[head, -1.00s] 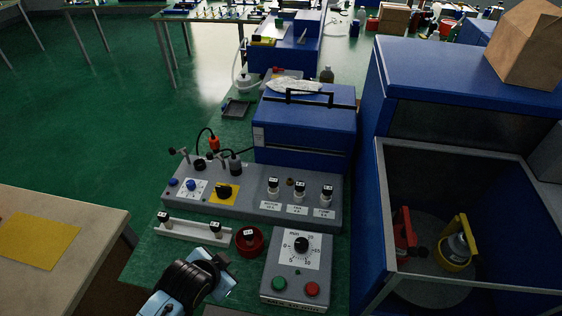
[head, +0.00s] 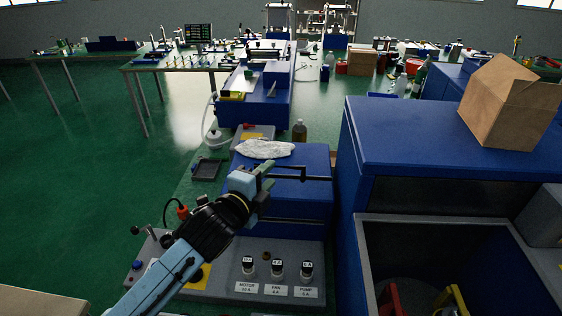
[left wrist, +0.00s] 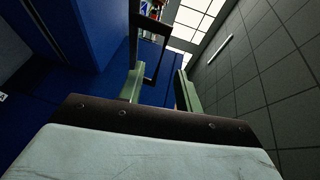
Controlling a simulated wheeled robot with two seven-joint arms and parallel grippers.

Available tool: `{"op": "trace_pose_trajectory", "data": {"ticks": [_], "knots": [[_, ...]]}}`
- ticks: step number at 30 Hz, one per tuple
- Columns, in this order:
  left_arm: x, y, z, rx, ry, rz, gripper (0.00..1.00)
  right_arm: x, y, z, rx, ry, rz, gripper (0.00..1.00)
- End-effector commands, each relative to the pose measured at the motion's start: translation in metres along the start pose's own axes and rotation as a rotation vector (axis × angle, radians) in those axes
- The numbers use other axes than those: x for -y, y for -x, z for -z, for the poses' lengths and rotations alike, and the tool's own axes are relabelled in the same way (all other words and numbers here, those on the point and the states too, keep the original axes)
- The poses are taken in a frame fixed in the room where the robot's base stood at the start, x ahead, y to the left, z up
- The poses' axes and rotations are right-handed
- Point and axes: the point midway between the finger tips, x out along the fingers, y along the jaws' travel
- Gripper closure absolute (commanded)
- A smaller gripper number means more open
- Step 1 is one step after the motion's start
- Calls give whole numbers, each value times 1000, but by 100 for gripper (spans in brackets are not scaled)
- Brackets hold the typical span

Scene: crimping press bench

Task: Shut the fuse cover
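The blue cover (head: 290,210) with a black bar handle (head: 305,178) stands behind the grey fuse panel (head: 225,287). It looks raised, leaving the fuses uncovered, though its hinge is hidden. Three labelled fuses, motor (head: 247,266), fan (head: 277,268) and pump (head: 306,270), sit upright in the panel. My left gripper (head: 266,174) is at the left end of the handle. In the left wrist view, its green fingers (left wrist: 160,85) are apart, with the black handle (left wrist: 154,50) ahead of and partly between them; I cannot tell whether they touch. My right gripper is not in view.
Crumpled foil (head: 263,149) lies behind the handle. A brown bottle (head: 300,131) and a dark tray (head: 207,169) are farther back. A large blue cabinet (head: 450,140) with a cardboard box (head: 510,103) on top closes off the right side. Open floor lies left.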

Motion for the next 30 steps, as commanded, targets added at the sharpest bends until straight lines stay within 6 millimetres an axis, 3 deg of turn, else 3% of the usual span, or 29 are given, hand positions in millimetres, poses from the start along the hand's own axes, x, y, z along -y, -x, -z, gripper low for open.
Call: {"op": "trace_pose_trajectory", "data": {"ticks": [6, 12, 26, 30], "knots": [[0, -39, 0, 1, 2, -1, 66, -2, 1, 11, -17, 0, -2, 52], [0, -62, 0, 1, 2, -1, 66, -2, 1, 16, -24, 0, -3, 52], [-1, -72, 0, 1, 2, -2, 66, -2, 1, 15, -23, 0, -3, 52], [-1, -72, 0, 1, 2, -2, 83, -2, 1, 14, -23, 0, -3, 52]]}}
